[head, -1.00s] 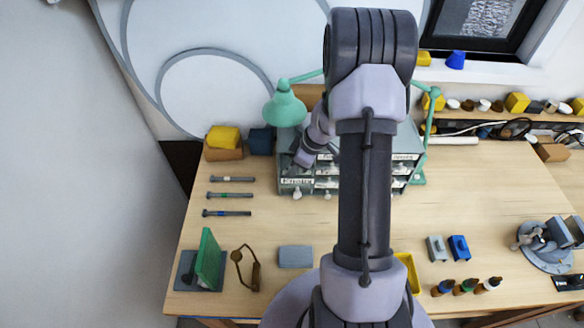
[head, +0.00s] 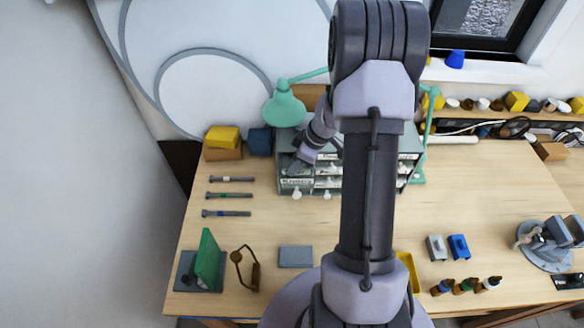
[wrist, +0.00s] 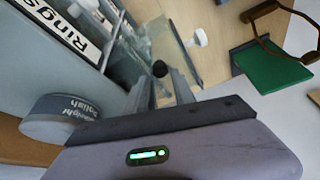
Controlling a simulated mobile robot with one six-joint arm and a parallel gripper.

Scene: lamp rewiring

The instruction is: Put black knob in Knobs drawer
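The black knob (wrist: 160,68) shows in the wrist view just beyond and between the two fingertips, with gaps to either side. My gripper (wrist: 162,82) is open. It is over a clear-sided drawer (wrist: 168,38), pulled out with a white pull (wrist: 201,37). I cannot tell whether the black knob rests on the drawer floor. In the head view my gripper (head: 298,166) is at the left front of the grey drawer cabinet (head: 407,171), above a low drawer whose label (head: 297,183) is hard to read. The black knob is hidden there.
In the wrist view a label reading "Rings" (wrist: 62,22) and a round polish tin (wrist: 60,118) are close by. Several rods lie left of the cabinet; the table in front is partly clear.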

